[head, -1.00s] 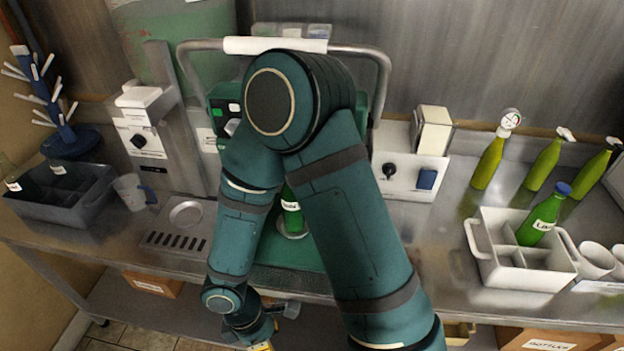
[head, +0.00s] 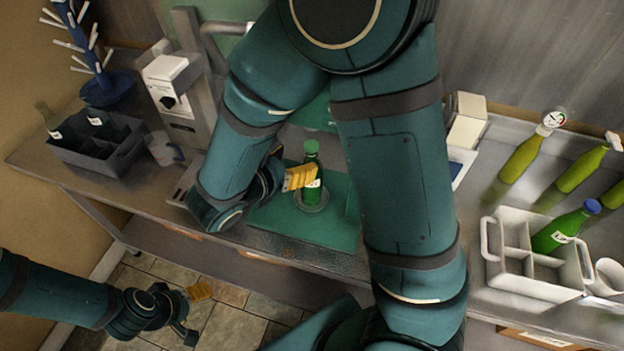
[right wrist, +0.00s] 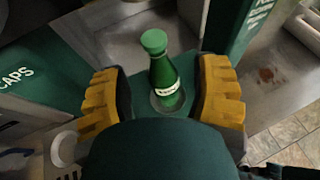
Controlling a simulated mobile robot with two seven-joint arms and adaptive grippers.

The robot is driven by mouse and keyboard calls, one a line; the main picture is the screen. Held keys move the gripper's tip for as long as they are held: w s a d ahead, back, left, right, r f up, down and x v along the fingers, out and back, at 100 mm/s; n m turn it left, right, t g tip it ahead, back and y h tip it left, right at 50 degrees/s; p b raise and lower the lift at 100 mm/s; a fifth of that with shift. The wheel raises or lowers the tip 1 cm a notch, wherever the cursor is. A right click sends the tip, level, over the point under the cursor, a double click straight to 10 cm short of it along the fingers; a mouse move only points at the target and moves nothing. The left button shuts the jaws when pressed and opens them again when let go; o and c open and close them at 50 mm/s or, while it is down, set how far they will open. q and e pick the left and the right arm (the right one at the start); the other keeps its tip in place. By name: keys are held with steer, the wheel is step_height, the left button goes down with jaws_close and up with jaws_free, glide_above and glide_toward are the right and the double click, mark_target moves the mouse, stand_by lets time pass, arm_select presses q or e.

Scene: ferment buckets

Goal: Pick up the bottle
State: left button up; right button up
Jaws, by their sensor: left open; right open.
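A green bottle (head: 312,193) with a green cap and white label stands upright on a round plate on a green base on the bench. In the right wrist view the bottle (right wrist: 163,75) is centred between the yellow fingers, with visible gaps on both sides. My right gripper (head: 300,178) is open beside the bottle, its yellow fingers at the bottle's upper body; it also shows in the right wrist view (right wrist: 163,98). My left gripper (head: 196,311) is open and empty, low over the tiled floor in front of the bench.
A white crate (head: 510,275) holding a blue-capped green bottle (head: 560,232) stands on the right. Several yellow-green bottles (head: 522,158) stand behind it. A grey crate (head: 110,160) with dark bottles and a blue drying rack (head: 108,88) stand at left. My right arm hides the bench's middle.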

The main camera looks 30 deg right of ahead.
mark_target(308, 149)
steer(key=x, duration=0.7)
steer(key=shift+w+d+r, duration=0.15)
steer(key=shift+w+d, duration=0.05)
steer(key=shift+w, duration=0.2)
jaws_close()
